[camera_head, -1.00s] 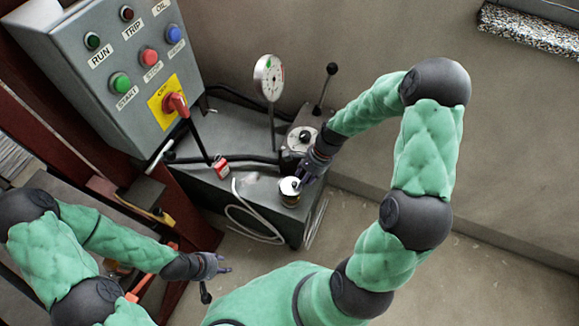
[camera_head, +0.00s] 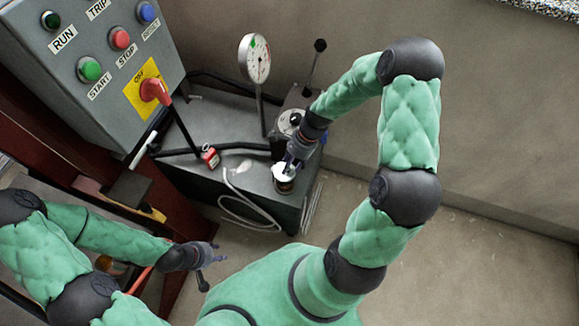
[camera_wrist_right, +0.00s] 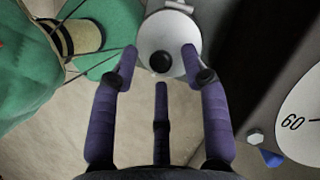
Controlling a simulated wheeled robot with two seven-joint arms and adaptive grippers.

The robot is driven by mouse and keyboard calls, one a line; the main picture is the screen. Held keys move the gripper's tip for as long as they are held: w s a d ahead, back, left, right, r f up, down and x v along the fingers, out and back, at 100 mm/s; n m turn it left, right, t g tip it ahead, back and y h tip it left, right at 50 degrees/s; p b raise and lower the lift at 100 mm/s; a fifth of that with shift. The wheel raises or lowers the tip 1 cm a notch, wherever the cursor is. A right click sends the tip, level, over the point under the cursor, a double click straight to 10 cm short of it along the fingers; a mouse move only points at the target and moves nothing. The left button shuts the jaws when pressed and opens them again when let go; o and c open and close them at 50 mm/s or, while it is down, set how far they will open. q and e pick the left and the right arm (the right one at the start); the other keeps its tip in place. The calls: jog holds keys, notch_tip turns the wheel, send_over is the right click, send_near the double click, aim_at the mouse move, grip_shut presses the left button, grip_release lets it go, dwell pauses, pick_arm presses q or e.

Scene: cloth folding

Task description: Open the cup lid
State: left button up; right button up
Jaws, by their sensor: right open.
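The cup (camera_head: 284,187) is a small dark container with a white lid (camera_head: 279,171), upright near the front right corner of the grey bench. In the right wrist view the lid (camera_wrist_right: 153,38) is a round white disc with a black knob (camera_wrist_right: 161,60). My right gripper (camera_head: 292,163) is over the cup; in its wrist view the open fingers (camera_wrist_right: 160,62) lie on either side of the knob, with a third finger below it. Contact with the lid cannot be told. My left gripper (camera_head: 214,256) is at the lower left, away from the cup; its finger opening is unclear.
A control box (camera_head: 95,60) with coloured buttons and a red switch stands at the upper left. A dial gauge (camera_head: 254,58) and a black-knobbed lever (camera_head: 315,62) stand behind the cup. Floor right of the bench is clear.

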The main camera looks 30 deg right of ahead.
jog(key=shift+a+f, duration=0.2)
jog(key=shift+f, duration=0.25)
grip_shut()
